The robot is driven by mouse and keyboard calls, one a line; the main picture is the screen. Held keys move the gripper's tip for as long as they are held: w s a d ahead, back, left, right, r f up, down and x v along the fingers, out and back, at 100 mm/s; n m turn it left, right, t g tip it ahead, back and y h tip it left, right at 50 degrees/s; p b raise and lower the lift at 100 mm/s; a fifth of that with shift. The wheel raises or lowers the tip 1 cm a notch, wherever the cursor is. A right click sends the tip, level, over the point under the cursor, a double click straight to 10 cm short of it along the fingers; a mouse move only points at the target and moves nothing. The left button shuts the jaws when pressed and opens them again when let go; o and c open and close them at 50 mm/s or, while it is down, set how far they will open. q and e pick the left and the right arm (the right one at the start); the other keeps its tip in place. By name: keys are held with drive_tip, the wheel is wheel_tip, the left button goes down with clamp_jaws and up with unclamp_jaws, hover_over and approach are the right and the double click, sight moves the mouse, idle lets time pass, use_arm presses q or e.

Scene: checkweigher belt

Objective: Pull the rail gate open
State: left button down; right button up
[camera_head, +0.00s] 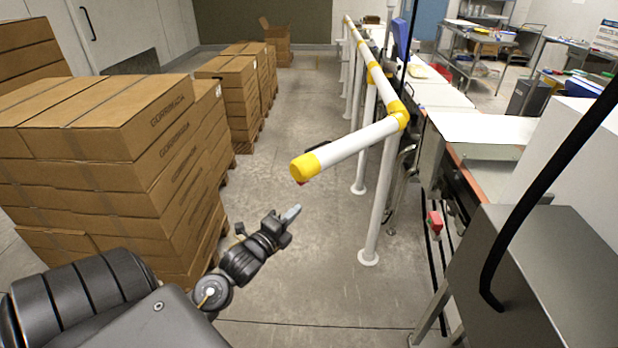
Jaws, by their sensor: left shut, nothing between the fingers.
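The rail gate (345,150) is a white tube with a yellow end cap (304,168). It sticks out to the left from a yellow elbow at the top of a white post, across the aisle beside the belt line. My left gripper (293,213) is shut and empty, in front of the gate's free end and apart from it, over the bare floor. My right gripper does not show.
A white and yellow guard rail (363,52) on posts runs back along the belt (440,95). Tall stacks of brown boxes (110,120) on pallets line the left. A grey metal cabinet (530,275) stands at front right. The concrete floor (290,270) between is clear.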

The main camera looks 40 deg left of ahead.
use_arm(q)
drive_tip(key=w+a+r+p, duration=0.1)
drive_tip(key=w+a+p, duration=0.3)
drive_tip(key=w, duration=0.6)
drive_tip(key=shift+w+a+p, duration=0.25)
drive_tip(key=shift+a+p, duration=0.05)
drive_tip(key=shift+p, duration=0.35)
